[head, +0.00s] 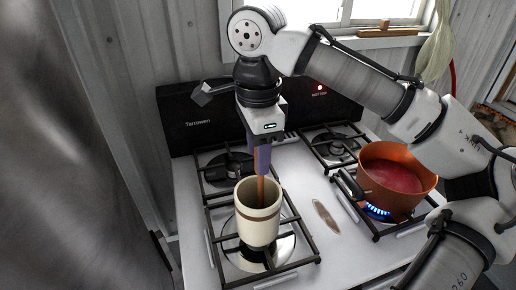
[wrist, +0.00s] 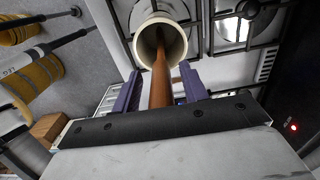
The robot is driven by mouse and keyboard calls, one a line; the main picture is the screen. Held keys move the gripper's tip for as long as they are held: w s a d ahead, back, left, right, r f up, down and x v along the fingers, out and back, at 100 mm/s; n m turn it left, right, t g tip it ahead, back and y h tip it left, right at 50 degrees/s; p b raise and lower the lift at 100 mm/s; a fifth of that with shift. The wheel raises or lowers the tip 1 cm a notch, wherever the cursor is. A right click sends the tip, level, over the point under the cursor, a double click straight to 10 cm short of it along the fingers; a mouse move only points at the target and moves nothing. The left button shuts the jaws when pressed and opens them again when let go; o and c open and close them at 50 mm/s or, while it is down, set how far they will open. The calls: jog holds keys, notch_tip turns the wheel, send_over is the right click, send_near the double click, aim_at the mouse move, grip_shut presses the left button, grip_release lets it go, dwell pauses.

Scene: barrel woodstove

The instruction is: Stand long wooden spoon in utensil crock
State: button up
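The utensil crock (head: 256,228), cream with a brown band, stands on the front left burner grate in the head view. It also shows at the top of the wrist view (wrist: 143,42). The long wooden spoon (head: 260,190) stands nearly upright with its lower end inside the crock; its lower tip is hidden. In the wrist view the spoon (wrist: 161,88) runs from the crock mouth up between the fingers. My gripper (head: 262,158) points down above the crock. Its purple fingers (wrist: 158,92) are apart, with a gap showing on each side of the spoon.
A copper pot (head: 402,188) of red liquid sits over a lit blue flame at the right. A brown oval piece (head: 326,217) lies on the white stovetop between the burners. The black back panel (head: 205,119) has a red light. The other grates look empty.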

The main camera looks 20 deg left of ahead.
jog(key=shift+f+b, duration=0.15)
jog(key=shift+b, duration=0.15)
jog(key=shift+b, duration=0.3)
notch_tip(320, 180, up, 14)
dwell(0.4)
